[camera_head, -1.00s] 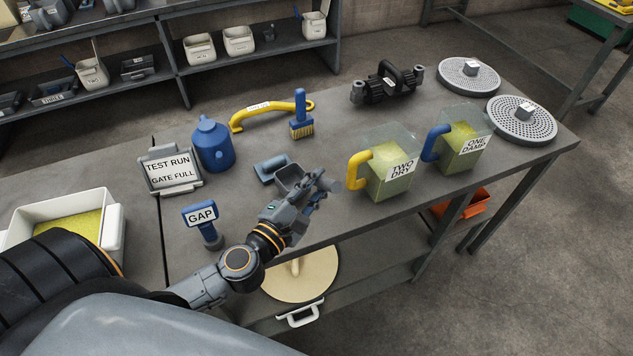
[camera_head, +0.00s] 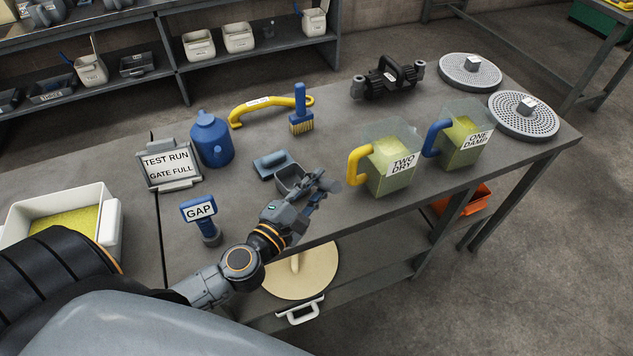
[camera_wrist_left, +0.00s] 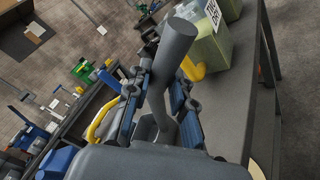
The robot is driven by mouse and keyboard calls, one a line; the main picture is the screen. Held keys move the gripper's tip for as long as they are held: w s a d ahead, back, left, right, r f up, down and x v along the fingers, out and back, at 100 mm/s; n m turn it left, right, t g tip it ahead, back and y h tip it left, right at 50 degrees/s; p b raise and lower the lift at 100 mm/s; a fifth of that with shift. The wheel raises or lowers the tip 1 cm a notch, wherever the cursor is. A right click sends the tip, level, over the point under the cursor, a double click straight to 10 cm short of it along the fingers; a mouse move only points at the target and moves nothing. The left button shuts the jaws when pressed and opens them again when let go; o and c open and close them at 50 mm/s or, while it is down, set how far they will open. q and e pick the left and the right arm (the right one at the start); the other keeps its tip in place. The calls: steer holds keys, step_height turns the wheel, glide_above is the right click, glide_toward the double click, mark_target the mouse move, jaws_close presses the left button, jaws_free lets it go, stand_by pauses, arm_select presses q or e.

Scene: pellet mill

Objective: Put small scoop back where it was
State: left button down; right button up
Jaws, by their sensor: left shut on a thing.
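My left gripper (camera_head: 318,191) is shut on the grey handle of the small scoop (camera_head: 330,185), over the front part of the workbench. In the left wrist view the scoop's thick, round grey handle (camera_wrist_left: 172,60) stands up between the two fingers (camera_wrist_left: 163,110). A grey open-topped bowl (camera_head: 291,178) shows just behind the gripper in the head view. I cannot tell whether it belongs to the held scoop or touches the bench. A blue-grey piece (camera_head: 272,164) lies next to it. My right gripper is not in view.
Pitchers labelled TWO DRY (camera_head: 390,168) and ONE DAMP (camera_head: 460,143) stand to the right. A GAP sign (camera_head: 199,209), blue jug (camera_head: 212,140), brush (camera_head: 300,110) and yellow handle (camera_head: 250,106) stand or lie around. A white tub (camera_head: 110,225) is at left.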

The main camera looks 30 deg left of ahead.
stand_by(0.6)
arm_select(q)
jaws_free()
steer(key=shift+f, duration=0.1)
stand_by(0.4)
stand_by(0.4)
steer(key=s+a+b, duration=0.1)
steer(key=s+b, duration=0.2)
steer(key=s, duration=0.6)
steer(key=shift+b, duration=0.4)
stand_by(0.5)
stand_by(0.4)
